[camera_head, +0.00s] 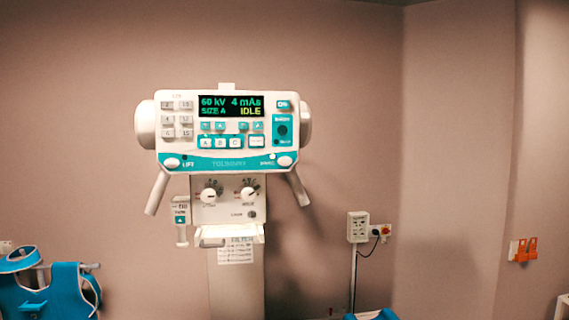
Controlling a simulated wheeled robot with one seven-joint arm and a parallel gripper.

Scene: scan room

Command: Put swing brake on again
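A white and teal X-ray control head (226,130) faces me on a pale column. Its display (231,106) reads 60 kV, 4 mAs, SIZE A and IDLE. On the lower teal strip, a white round button (172,162) sits at the left beside the word LIFT. A matching white button (285,161) sits at the right beside a small label too blurred to read surely; it may be the brake. A small pale lamp or dot (272,156) shows just above that label. I cannot tell the brake's state. My gripper is not in view.
Two handles (157,193) angle down from the head's sides. Below are two knobs (211,194) and a hand switch (181,218) at the left. A teal apron (62,292) hangs lower left. A wall box (358,227) with a cable and orange hooks (526,249) are at right.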

